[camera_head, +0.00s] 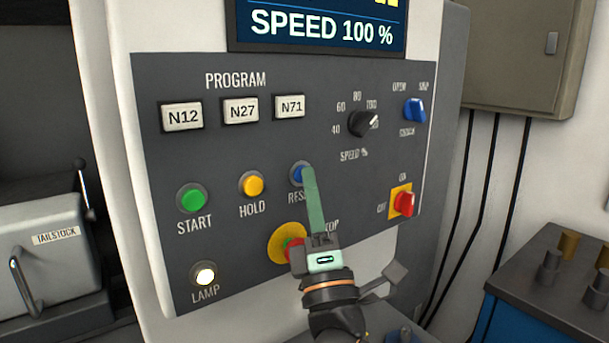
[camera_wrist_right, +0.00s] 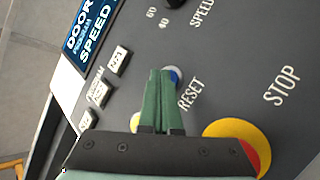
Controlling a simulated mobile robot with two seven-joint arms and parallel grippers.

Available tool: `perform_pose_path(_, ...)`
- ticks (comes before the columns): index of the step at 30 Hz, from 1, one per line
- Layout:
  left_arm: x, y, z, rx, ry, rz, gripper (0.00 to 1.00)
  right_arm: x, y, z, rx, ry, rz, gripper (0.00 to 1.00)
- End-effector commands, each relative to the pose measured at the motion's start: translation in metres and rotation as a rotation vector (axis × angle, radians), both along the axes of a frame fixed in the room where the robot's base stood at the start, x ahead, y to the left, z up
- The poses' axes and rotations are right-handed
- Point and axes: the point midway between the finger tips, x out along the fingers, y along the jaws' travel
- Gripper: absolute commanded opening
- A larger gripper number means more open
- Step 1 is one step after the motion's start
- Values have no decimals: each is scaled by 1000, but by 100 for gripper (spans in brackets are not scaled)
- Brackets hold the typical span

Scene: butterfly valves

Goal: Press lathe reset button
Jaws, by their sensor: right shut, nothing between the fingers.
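The blue RESET button (camera_head: 296,175) is on the dark control panel, right of the yellow HOLD button. The green fingers of my right gripper (camera_head: 308,170) are shut together and empty. Their tips are at the button and cover its right part in the head view. In the right wrist view the blue button (camera_wrist_right: 174,74) shows just beyond the fingertips (camera_wrist_right: 162,71), partly hidden by them. I cannot tell whether the tips touch it or how far it is pressed. My left gripper is not in view.
The red STOP button on its yellow disc (camera_head: 285,243) lies just under my right gripper, partly hidden. The HOLD button (camera_head: 253,185) and green START button (camera_head: 192,199) are to the left. A red switch (camera_head: 404,203) and speed knob (camera_head: 364,123) are to the right.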

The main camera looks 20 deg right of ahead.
Motion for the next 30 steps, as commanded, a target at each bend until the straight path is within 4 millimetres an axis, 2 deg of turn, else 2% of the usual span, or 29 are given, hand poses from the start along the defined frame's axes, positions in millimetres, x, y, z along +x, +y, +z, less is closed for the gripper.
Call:
perform_pose_path(15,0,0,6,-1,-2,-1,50,-16,-6,0,-1,0,-1,0)
perform_pose_path(25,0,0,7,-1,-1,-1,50,-18,-6,0,0,0,0,0)
perform_pose_path(30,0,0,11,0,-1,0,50,-32,-12,0,0,2,-1,0)
